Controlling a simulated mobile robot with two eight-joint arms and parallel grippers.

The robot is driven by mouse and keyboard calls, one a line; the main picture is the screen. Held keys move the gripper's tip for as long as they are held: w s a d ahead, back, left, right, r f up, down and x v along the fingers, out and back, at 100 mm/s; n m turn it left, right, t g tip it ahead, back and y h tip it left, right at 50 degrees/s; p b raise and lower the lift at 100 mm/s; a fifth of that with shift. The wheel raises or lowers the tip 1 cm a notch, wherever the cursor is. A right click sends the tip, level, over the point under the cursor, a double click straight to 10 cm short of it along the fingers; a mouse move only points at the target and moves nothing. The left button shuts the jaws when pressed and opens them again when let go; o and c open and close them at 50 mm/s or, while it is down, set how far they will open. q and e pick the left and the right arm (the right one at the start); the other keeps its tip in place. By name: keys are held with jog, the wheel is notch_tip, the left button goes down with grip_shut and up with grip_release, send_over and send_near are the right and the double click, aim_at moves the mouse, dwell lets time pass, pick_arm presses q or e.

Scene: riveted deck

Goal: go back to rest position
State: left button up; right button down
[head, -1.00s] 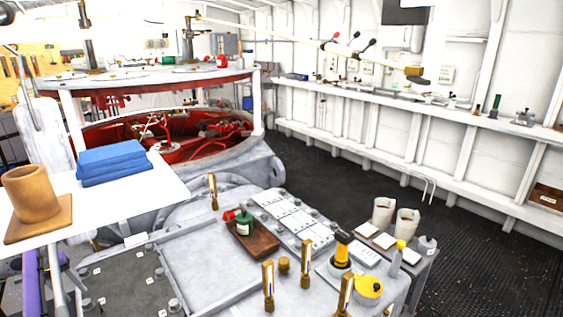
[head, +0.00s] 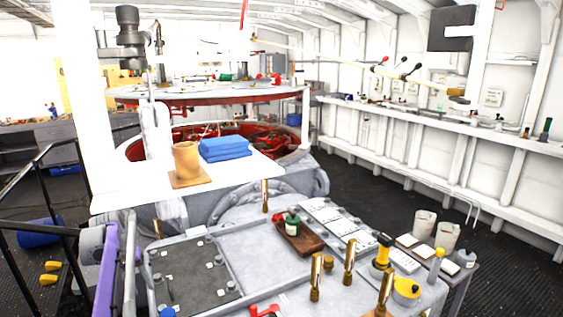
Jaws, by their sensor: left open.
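What looks like my left arm, a purple link (head: 105,270) with a grey rounded part (head: 92,240), stands at the lower left of the head view, below the edge of the white table (head: 120,190). The left gripper is open; its fingertips are hard to make out there, and I see nothing held. My right gripper is not in view.
A tan cup (head: 186,158) on a board and folded blue cloths (head: 225,148) stand on the white table. A brown tray (head: 300,238) with a green bottle, brass fittings (head: 316,277) and a yellow-topped can (head: 406,290) crowd the grey deck. Black railings (head: 45,190) stand left.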

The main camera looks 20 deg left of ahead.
pick_arm(q)
jog(key=d+r+m+t+y+p, duration=0.1)
jog(key=d+r+m, duration=0.1)
jog(key=d, duration=1.2)
jog(key=d+r+m+p, duration=0.1)
jog(key=d+r+m, duration=0.15)
jog(key=d, duration=1.15)
jog(key=s+d+f+m+t+p, duration=0.1)
jog(key=s+d+f+m, duration=0.3)
jog(key=s+d, duration=1.2)
notch_tip(320, 180, down, 3)
jog(key=shift+s+d+t, duration=0.2)
jog(key=shift+d+t, duration=0.6)
jog(key=shift+d, duration=0.15)
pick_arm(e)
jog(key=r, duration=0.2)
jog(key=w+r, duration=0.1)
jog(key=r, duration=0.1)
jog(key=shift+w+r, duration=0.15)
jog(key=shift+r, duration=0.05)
pick_arm(q)
jog(key=shift+m, duration=0.25)
